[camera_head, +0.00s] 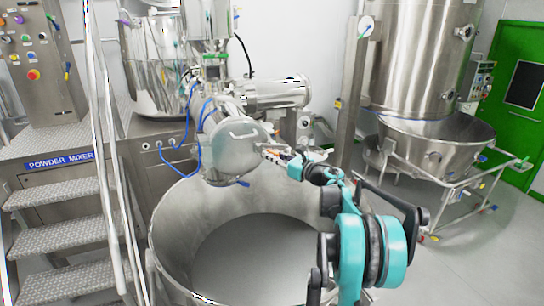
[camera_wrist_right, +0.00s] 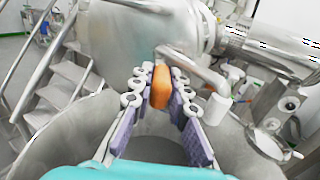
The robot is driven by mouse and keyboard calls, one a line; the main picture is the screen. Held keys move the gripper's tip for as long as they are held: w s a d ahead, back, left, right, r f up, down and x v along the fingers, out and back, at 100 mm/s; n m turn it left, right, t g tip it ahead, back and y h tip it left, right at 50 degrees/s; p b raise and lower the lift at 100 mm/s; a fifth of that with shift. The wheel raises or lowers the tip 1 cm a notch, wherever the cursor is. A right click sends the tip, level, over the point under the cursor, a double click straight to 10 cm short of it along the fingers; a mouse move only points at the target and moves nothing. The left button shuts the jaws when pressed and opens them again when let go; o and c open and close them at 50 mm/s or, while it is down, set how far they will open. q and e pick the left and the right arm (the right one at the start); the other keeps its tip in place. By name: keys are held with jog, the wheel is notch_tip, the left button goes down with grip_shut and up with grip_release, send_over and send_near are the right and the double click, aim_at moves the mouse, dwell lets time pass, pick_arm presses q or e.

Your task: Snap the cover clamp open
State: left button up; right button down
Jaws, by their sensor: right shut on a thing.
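The round steel cover (camera_head: 232,152) closes the end of the mixer's horizontal outlet, above a large open steel bin. In the wrist view the outlet body (camera_wrist_right: 135,35) fills the upper middle. An orange grip (camera_wrist_right: 160,86), which looks like the cover clamp's handle, sits between the fingers of my right gripper (camera_wrist_right: 160,92). The gripper is shut on it. A bent metal bar (camera_wrist_right: 193,68) runs just beyond the fingers to a pale cylinder. In the head view my right gripper (camera_head: 284,158) is at the cover's right edge, and the clamp is mostly hidden there. My left gripper is not in view.
The open steel bin (camera_head: 165,235) stands below the cover and my right arm. Steps (camera_head: 55,205) with a handrail are at left, and blue hoses (camera_head: 180,150) hang by the outlet.

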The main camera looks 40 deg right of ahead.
jog(key=shift+d+r, duration=0.15)
jog(key=c, duration=1.8)
grip_release()
jog(key=shift+o, duration=0.2)
jog(key=shift+w, duration=0.1)
jog(key=s+d, duration=0.2)
jog(key=s, duration=0.9)
jog(key=shift+s+d, duration=0.2)
jog(key=shift+s, duration=0.2)
